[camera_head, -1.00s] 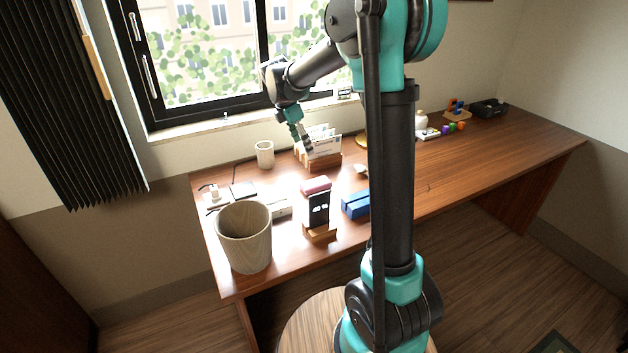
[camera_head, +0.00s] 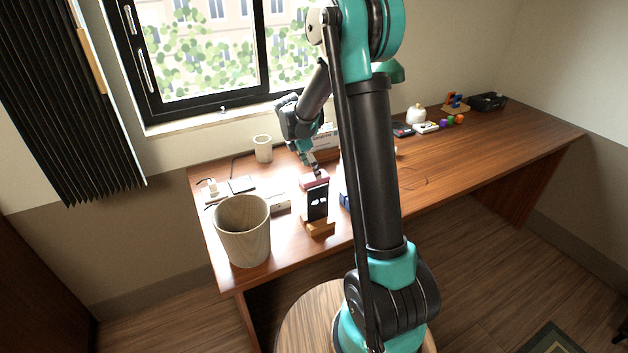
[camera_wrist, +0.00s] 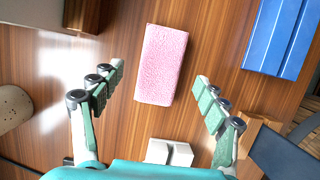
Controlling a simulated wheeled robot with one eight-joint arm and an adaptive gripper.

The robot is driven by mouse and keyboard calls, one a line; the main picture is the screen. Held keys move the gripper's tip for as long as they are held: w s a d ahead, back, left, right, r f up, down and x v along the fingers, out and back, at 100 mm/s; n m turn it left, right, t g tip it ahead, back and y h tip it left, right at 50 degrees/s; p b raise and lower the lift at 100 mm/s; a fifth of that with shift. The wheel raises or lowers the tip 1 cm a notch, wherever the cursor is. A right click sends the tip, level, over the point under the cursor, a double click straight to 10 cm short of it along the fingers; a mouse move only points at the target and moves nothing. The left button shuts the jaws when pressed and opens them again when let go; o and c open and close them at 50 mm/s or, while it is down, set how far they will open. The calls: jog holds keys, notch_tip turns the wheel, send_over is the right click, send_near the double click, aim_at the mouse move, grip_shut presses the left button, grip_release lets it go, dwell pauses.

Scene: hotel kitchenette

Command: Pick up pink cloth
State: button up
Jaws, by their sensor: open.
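The pink cloth (camera_wrist: 161,65) is a small folded rectangle lying on the wooden desk. In the wrist view it lies between and just beyond my open fingers, apart from both. In the head view the pink cloth (camera_head: 313,180) shows as a pink strip behind the phone on its stand. My gripper (camera_wrist: 160,80) is open and empty, with one finger on each side of the cloth's near end. In the head view my gripper (camera_head: 312,168) is above the desk close to the cloth, and its fingertips are small there.
A phone (camera_head: 317,199) on a wooden stand (camera_head: 318,228) is close in front of the cloth. A blue case (camera_wrist: 280,38) lies to its right, a white block (camera_wrist: 168,152) nearer. A bin (camera_head: 243,232) and a cup (camera_head: 263,149) stand left. The desk's right part has free room.

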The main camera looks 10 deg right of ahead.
aim_at(313, 176)
jog(key=shift+x, duration=1.9)
jog(key=shift+s+a, duration=0.1)
jog(key=c, duration=1.2)
jog(key=shift+c, duration=0.2)
notch_tip(313, 176, up, 20)
